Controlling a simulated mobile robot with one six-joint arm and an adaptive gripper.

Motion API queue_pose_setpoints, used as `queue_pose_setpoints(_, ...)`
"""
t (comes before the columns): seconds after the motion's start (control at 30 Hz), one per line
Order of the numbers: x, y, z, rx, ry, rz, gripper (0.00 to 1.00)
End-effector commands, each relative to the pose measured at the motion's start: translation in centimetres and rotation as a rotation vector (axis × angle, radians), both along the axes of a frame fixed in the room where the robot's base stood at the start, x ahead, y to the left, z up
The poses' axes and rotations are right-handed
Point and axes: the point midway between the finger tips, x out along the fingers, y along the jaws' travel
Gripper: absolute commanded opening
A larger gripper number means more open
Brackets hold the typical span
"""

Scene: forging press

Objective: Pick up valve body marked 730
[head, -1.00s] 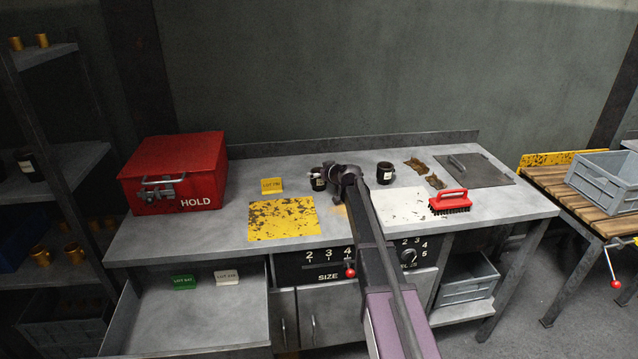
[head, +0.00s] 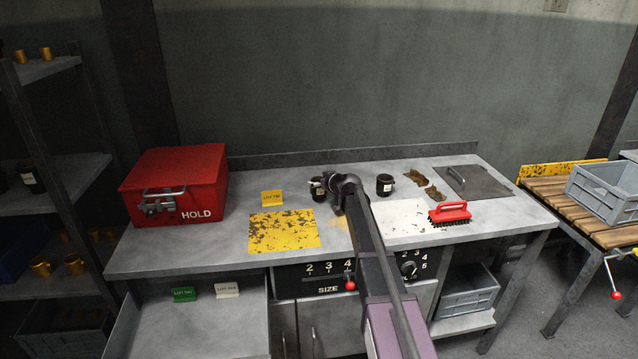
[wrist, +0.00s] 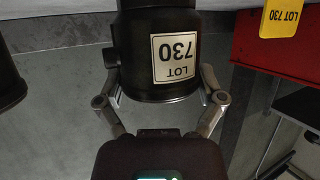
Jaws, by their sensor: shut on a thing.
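A black valve body (wrist: 135,60) with a white label reading LOT 730 is between the fingers of my gripper (wrist: 163,98) in the wrist view. The label looks upside down there. My gripper is shut on it, with a finger on each side. In the head view the same valve body (head: 318,190) shows at the left of my gripper (head: 328,186), over the back middle of the bench, partly hidden by the gripper. I cannot tell whether its base touches the bench.
A second black valve body (head: 384,184) stands to the right; a dark shape shows at the wrist view's left edge. A red HOLD box (head: 178,186), yellow LOT tag (head: 272,197) and yellow worn plate (head: 284,229) lie left. A red brush (head: 450,212) is right.

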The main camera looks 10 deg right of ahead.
Motion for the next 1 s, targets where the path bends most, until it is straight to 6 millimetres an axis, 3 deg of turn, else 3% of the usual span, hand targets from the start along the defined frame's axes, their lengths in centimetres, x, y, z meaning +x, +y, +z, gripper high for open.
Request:
queue_pose_setpoints(0.27,0.0,0.0,3.0,0.000,-0.001,0.000,0.27)
queue_pose_setpoints(0.3,-1.5,-0.6,2.6,0.001,-0.001,-0.002,0.27)
queue_pose_setpoints(0.7,-9.7,-4.4,3.3,0.001,-0.001,-0.002,0.27)
queue_pose_setpoints(1.0,-13.5,-6.3,3.7,0.000,-0.001,-0.001,0.27)
